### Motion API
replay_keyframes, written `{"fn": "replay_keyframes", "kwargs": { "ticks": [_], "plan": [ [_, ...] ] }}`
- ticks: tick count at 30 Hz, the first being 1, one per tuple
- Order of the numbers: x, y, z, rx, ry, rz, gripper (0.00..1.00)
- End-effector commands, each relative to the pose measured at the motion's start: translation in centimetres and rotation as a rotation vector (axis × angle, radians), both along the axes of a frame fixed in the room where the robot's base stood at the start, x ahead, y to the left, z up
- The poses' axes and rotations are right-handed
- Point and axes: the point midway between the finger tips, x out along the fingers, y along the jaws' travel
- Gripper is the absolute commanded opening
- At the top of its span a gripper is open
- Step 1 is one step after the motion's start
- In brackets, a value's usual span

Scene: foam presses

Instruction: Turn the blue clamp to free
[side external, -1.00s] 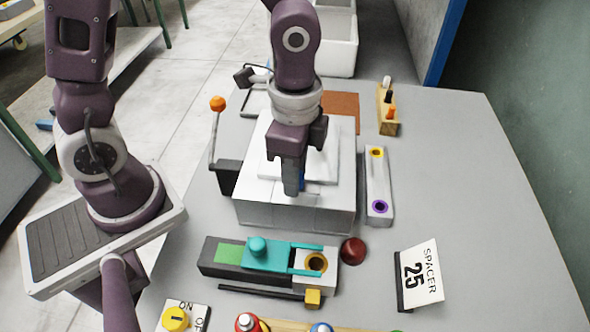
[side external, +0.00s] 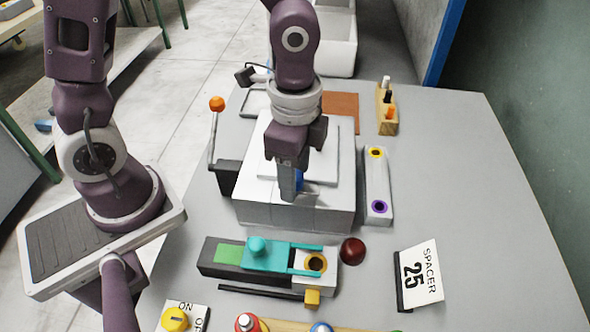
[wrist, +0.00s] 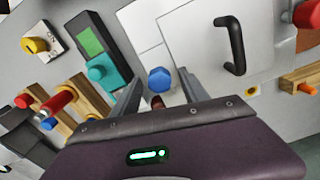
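The blue clamp (wrist: 160,80) is a hexagonal knob on the pale press block. In the wrist view it sits between my two fingertips, with a gap on each side. In the side external view only a bit of the blue clamp (side external: 299,180) shows behind my finger. My gripper (side external: 291,190) points down over the front of the white press block (side external: 295,215). The gripper (wrist: 160,74) is open around the clamp and does not appear to touch it. No free or locked marking is readable.
A lever with an orange ball (side external: 217,104) stands left of the block. A teal slide fixture (side external: 265,255) and dark red ball (side external: 353,250) lie in front. A black handle (wrist: 232,45) stands on the press lid. A spacer card (side external: 420,275) stands right, where the table is mostly clear.

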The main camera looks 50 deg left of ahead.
Motion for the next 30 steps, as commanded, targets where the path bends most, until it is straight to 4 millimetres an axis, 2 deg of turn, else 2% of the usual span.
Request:
{"fn": "replay_keyframes", "kwargs": {
  "ticks": [4, 10, 14, 24, 26, 30],
  "plan": [
    [0.1, 0.0, 0.7, 0.001, -0.003, 0.002, 0.52],
    [0.1, 0.0, 4.8, -0.001, -0.006, 0.003, 0.52],
    [0.1, 0.0, 6.6, 0.0, -0.004, 0.001, 0.52],
    [0.0, 0.1, 7.2, 0.001, -0.003, 0.005, 0.52],
    [-0.3, 0.7, 7.7, 0.01, -0.027, 0.042, 0.52],
    [-2.6, 4.5, 11.2, 0.026, -0.184, 0.331, 0.52]
  ]
}}
